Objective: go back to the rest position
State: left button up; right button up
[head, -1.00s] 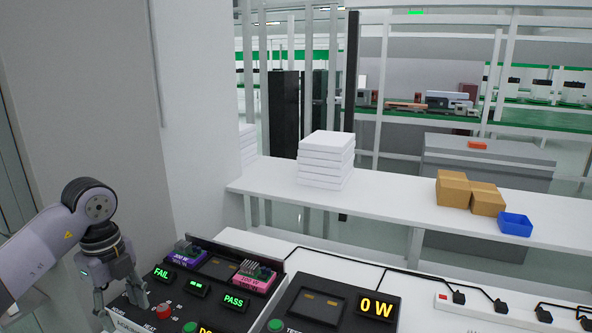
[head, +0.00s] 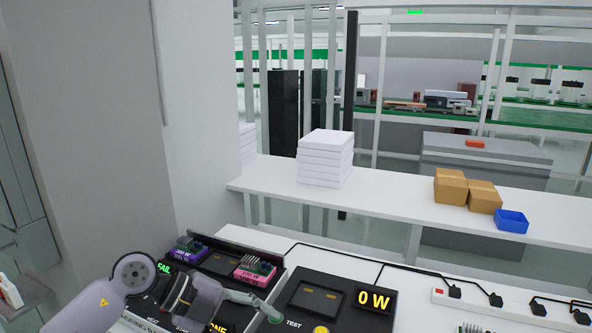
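My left arm (head: 135,275) comes in low at the left and reaches over the front of the black left console (head: 225,235). A slim grey part (head: 252,302) runs right from its wrist area across the console's lower right. The fingertips cannot be made out, and I cannot tell whether that gripper is open or shut. The arm hides much of the console's front. A purple-based board (head: 188,252) and a pink-based board (head: 255,274) sit on the console. My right arm and gripper are not in view.
A second black console (head: 330,285) reading "0 W" stands right of the left one. A power strip (head: 450,295) with plugs and cables lies farther right. Behind, a white bench (head: 390,190) holds stacked white boxes (head: 325,158), brown cartons (head: 452,186) and a blue bin (head: 511,222).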

pick_arm(q)
jog(key=s+d+r+t+h, duration=0.1)
jog(key=s+d+r+h, duration=0.1)
jog(key=d+r+h, duration=0.45)
notch_tip(320, 180, up, 6)
jog(key=w+a+f+n+t+h, duration=0.1)
jog(key=w+a+n+t, duration=0.2)
jog(key=n+t, duration=0.75)
jog(key=w+a+f+n+t+y, duration=0.2)
jog(key=a+f+n+t+y, duration=0.55)
jog(key=a+n+y, duration=0.4)
jog(key=s+a+f+n+g+y, duration=0.35)
jog(key=f+y, duration=0.35)
jog(key=f, duration=0.3)
jog(key=s+a+f+g, duration=0.1)
jog(key=s+f+g, duration=0.7)
jog(key=s, duration=0.4)
jog(key=s+a+f+g, duration=0.1)
jog(key=s+f+g, duration=0.4)
jog(key=s+f, duration=0.65)
notch_tip(320, 180, down, 24)
jog(key=s+g, duration=0.1)
jog(key=s, duration=0.1)
jog(key=s+a+f+g, duration=0.1)
jog(key=s+a+f, duration=0.1)
jog(key=s+f, duration=1.4)
jog(key=shift+s+a, duration=0.25)
jog(key=shift+a, duration=0.05)
